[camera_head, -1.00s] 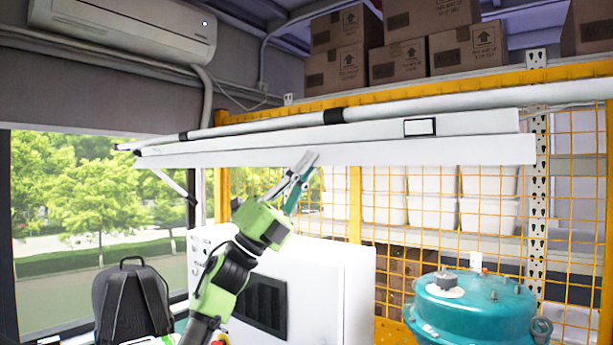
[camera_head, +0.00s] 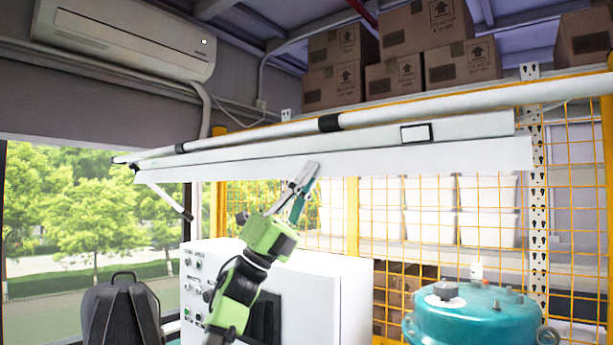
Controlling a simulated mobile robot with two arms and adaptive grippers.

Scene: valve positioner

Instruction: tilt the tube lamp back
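The tube lamp (camera_head: 440,158) is a long white fixture with a flat lower panel and a round bar (camera_head: 430,108) along its upper side. It spans the picture from the left to the right. My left gripper (camera_head: 309,172) is raised from below, with its fingertips at the lower edge of the lamp's panel near the middle. I cannot tell whether the fingertips touch the panel. The fingers look close together, and nothing shows between them. My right gripper is not in view.
A white control cabinet (camera_head: 325,270) stands behind my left arm. A teal tank (camera_head: 475,318) is at the lower right, before a yellow mesh fence (camera_head: 352,215). Cardboard boxes (camera_head: 425,28) sit on the shelf above. A black backpack (camera_head: 122,312) is at the lower left.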

